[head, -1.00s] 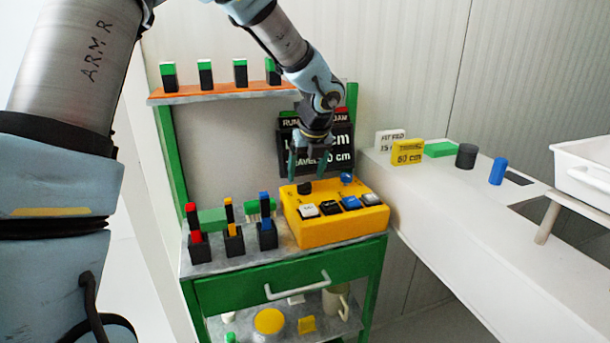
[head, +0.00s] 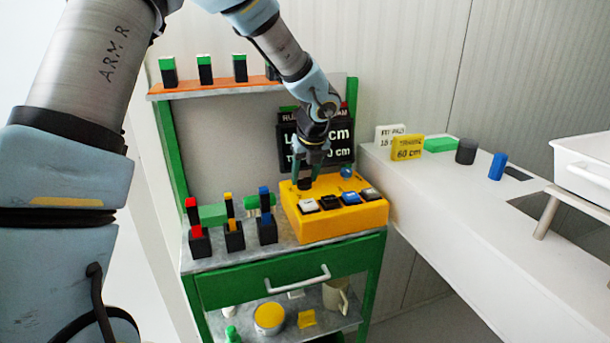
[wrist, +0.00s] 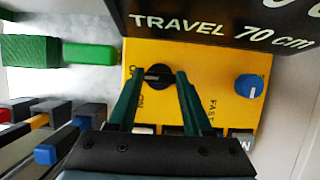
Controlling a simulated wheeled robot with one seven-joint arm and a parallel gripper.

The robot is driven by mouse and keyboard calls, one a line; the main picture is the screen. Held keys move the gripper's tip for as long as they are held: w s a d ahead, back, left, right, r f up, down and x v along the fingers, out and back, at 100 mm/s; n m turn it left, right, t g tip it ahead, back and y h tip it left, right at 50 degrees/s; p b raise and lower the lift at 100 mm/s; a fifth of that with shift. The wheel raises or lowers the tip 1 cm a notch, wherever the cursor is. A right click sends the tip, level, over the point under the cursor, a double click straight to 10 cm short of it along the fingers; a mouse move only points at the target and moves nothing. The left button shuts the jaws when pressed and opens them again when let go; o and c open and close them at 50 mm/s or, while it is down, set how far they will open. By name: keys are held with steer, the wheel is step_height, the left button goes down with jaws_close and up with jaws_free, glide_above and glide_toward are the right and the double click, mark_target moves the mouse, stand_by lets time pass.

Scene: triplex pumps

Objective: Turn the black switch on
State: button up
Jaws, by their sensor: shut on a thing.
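The black switch (wrist: 158,71) is a round knob with a pale line across its top, on the yellow control box (head: 345,222). In the wrist view it sits near the box's edge, beside printed letters that include "ON". My gripper (wrist: 157,82) points down at it, with one green finger on each side, shut on the knob. In the head view my gripper (head: 306,180) is at the back left of the box top. The fingers partly hide the switch there.
A blue knob (wrist: 249,86) sits to the right on the box. Several push buttons, including a white one (head: 308,206), line its front. A dark display board (head: 318,140) stands close behind. Upright colored-tip blocks (head: 233,236) stand to the left.

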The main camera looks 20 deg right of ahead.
jaws_close()
steer(key=n+y, duration=0.1)
steer(key=n, duration=0.2)
steer(key=shift+d, duration=0.15)
steer(key=n+y+p, duration=0.1)
steer(key=n, duration=0.2)
steer(key=shift+n+y, duration=0.3)
steer(key=n+g+p, duration=0.1)
steer(key=n, duration=0.1)
steer(key=n+y+p, duration=0.1)
steer(key=n, duration=0.2)
steer(key=shift+w+d+g+y, duration=0.1)
steer(key=shift+w+g+y, duration=0.05)
steer(key=shift+g+y, duration=0.2)
steer(key=shift+n, duration=0.3)
